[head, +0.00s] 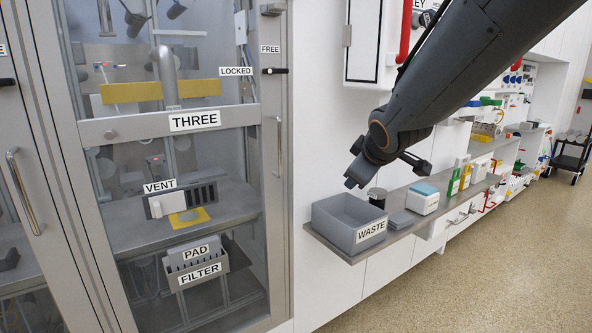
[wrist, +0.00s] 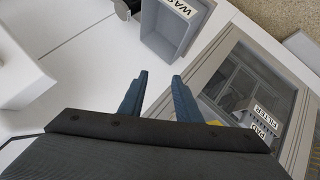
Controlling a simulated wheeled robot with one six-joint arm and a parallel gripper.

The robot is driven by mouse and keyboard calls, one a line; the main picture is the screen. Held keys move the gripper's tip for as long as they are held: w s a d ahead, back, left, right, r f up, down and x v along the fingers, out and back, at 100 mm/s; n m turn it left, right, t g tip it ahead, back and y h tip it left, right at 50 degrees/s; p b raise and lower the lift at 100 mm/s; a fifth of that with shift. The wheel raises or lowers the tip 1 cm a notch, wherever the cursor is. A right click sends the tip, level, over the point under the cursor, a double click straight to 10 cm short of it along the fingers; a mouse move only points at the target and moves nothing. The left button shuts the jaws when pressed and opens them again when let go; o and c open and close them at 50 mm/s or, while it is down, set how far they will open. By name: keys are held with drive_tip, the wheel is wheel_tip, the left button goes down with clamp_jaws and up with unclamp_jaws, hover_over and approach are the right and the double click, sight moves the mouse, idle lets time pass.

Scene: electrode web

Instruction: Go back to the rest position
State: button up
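My dark grey arm (head: 440,75) reaches in from the upper right in the head view and angles down to the left. Its end, my gripper (wrist: 160,75), shows two blue fingers spread apart in the wrist view, with nothing between them. In the head view the end hangs above the shelf, near the grey WASTE bin (head: 350,222). The bin also shows in the wrist view (wrist: 172,42), beyond the fingertips. The bin looks empty from the parts I can see. The fingers themselves are hard to make out in the head view.
A metal-framed glass door labelled THREE (head: 170,122) stands shut at left. Behind it are a PAD and FILTER holder (head: 203,277) and a VENT (head: 185,198). The shelf (head: 385,240) holds a black jar (head: 377,197) and a blue-topped box (head: 422,200). Floor is clear at lower right.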

drive_tip(key=s+d+f+m+g+p, duration=0.1)
drive_tip(key=s+f+m+g, duration=0.2)
drive_tip(key=s, duration=0.6)
drive_tip(key=s+d+f+m+g+p, duration=0.2)
drive_tip(key=s+f, duration=0.4)
drive_tip(key=s, duration=0.4)
drive_tip(key=s+d+f+m+g+p, duration=0.1)
drive_tip(key=s+f+m+g, duration=0.4)
drive_tip(key=s, duration=0.5)
drive_tip(key=shift+s+d+f+h, duration=0.15)
drive_tip(key=shift+d+h, duration=0.15)
drive_tip(key=shift+h, duration=0.1)
